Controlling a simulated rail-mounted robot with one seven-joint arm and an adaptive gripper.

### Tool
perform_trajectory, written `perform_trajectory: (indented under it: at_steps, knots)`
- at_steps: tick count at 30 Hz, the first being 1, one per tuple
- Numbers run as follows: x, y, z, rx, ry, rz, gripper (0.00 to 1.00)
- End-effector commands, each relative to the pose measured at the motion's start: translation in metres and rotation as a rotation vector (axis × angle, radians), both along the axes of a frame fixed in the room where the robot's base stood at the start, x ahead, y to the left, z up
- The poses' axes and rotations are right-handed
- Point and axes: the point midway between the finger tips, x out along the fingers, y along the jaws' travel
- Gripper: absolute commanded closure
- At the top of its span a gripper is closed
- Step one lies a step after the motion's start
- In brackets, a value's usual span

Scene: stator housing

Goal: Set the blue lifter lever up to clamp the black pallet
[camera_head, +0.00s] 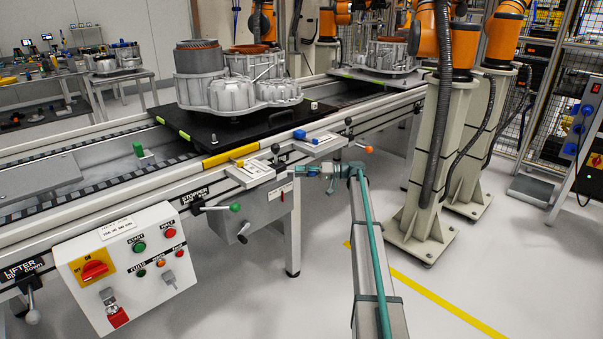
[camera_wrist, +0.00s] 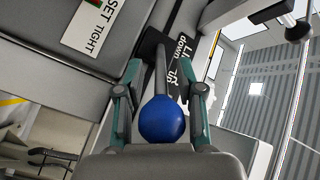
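The blue ball knob of the lifter lever (camera_wrist: 163,120) is in the wrist view, its dark stem running up to a black bracket. My gripper (camera_wrist: 161,85) has one finger on each side of the knob and stem, with narrow gaps showing, so it looks open. The black pallet (camera_head: 250,129) lies on the conveyor, carrying a grey stator housing (camera_head: 240,95).
A control box (camera_head: 127,265), a stopper lever with a green knob (camera_head: 235,207) and another lifter lever (camera_head: 32,315) are on the front left. An orange knob (camera_head: 369,149) sticks out just above my gripper. Orange robots on pedestals (camera_head: 425,165) stand at right.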

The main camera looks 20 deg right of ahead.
Motion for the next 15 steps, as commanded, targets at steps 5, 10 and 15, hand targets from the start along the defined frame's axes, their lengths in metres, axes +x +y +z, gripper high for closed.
perform_trajectory:
  at_steps: [5, 10, 15]
  knots:
    - [-0.003, -0.008, 0.000, 0.000, 0.000, 0.000, 0.63]
    - [-0.012, -0.032, 0.000, 0.000, 0.000, -0.002, 0.63]
    - [-0.025, -0.063, 0.000, 0.000, 0.000, -0.002, 0.63]
